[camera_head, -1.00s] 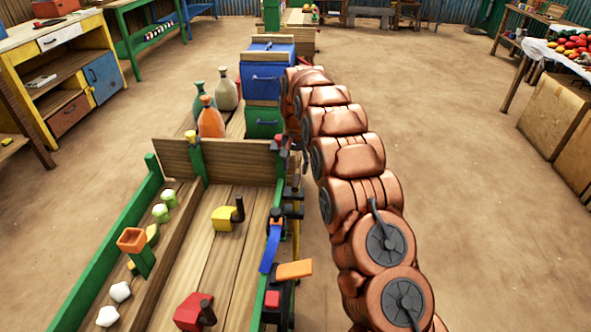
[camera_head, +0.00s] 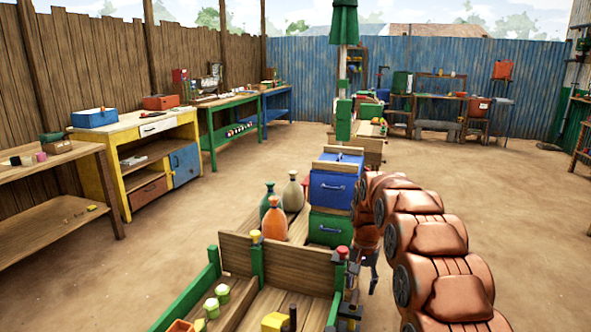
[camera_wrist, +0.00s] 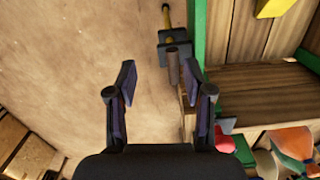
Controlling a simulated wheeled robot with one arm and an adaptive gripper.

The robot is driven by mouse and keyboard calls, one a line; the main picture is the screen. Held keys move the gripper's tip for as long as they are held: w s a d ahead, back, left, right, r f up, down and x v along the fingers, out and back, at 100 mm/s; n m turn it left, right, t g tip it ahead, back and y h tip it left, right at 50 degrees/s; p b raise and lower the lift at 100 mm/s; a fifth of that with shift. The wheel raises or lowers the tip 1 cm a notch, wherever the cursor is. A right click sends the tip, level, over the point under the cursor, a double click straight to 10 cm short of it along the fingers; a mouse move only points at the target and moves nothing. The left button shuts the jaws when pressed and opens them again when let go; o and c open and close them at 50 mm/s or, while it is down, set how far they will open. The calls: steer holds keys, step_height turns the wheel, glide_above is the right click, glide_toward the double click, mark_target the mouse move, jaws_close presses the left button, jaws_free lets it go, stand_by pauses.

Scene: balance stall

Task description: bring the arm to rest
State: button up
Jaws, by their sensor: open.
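My copper-coloured arm arches up from the lower right of the head view and bends down at its far end, beside the stall's right side. My gripper (camera_wrist: 160,82) points down in the wrist view, its two dark fingers spread with nothing between them. In the head view its dark end shows small by the right side of the green box. Below it in the wrist view are bare floor, a dark bracket with a brown peg (camera_wrist: 173,66), and the wooden stall's edge. I cannot tell how far the fingers are from the bracket.
The wooden stall (camera_head: 290,270) carries orange (camera_head: 274,222), green and cream bottles. A blue box (camera_head: 333,188) stands on a green box (camera_head: 328,229) behind its board. A yellow-framed bench (camera_head: 120,170) stands left. The floor (camera_head: 510,190) right of my arm is clear.

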steer(key=s+r+n, duration=0.2)
steer(key=s+r, duration=0.4)
steer(key=s, duration=0.8)
steer(key=s+n+g, duration=0.2)
steer(key=s+n, duration=0.1)
steer(key=s, duration=3.1)
steer(key=s+p+v, duration=0.3)
steer(key=p+v, duration=1.1)
steer(key=shift+w+r+t, duration=0.3)
steer(key=shift+w+r, duration=0.2)
steer(key=shift+r, duration=0.05)
